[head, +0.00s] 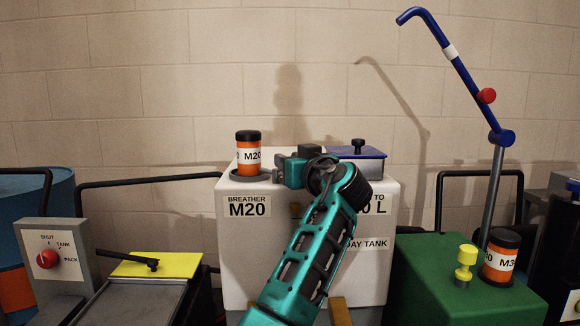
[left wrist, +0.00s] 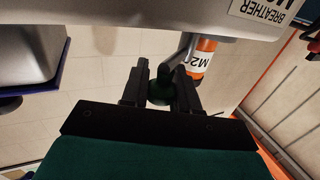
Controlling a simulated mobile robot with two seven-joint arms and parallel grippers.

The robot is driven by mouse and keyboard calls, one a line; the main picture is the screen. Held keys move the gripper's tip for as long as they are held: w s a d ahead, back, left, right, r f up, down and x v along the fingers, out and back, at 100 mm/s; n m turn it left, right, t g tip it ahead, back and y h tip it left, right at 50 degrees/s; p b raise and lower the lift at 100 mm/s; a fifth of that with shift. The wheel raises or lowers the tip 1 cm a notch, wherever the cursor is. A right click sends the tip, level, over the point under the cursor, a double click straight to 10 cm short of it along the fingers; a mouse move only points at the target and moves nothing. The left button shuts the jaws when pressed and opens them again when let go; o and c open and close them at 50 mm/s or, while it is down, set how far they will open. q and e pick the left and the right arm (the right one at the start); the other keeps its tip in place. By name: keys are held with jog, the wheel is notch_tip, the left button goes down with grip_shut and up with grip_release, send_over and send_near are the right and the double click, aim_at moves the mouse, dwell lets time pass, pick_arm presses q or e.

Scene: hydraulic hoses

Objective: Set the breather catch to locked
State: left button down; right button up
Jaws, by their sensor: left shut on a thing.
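The breather (head: 248,157) is an orange canister with a black cap and an M20 label, upright on the left of the white day tank's top. It also shows upside down in the left wrist view (left wrist: 204,60). My left gripper (head: 291,170) is just right of it, over the tank top. In the left wrist view my left gripper (left wrist: 162,85) has its fingers on either side of a dark green knob (left wrist: 160,94), shut on it. A dark bent lever beside the breather reaches this knob, apparently the catch. The locked marking is not visible. My right gripper is not in view.
The white day tank (head: 244,257) has a blue-lidded box (head: 356,156) on its right. A selector panel (head: 50,265) is at left.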

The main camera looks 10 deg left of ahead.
pick_arm(q)
jog(key=shift+r, duration=0.3)
jog(key=c, duration=1.3)
grip_release()
jog(key=o, duration=0.3)
jog(key=shift+f, duration=0.1)
jog(key=shift+o, duration=0.4)
jog(key=shift+f, duration=0.15)
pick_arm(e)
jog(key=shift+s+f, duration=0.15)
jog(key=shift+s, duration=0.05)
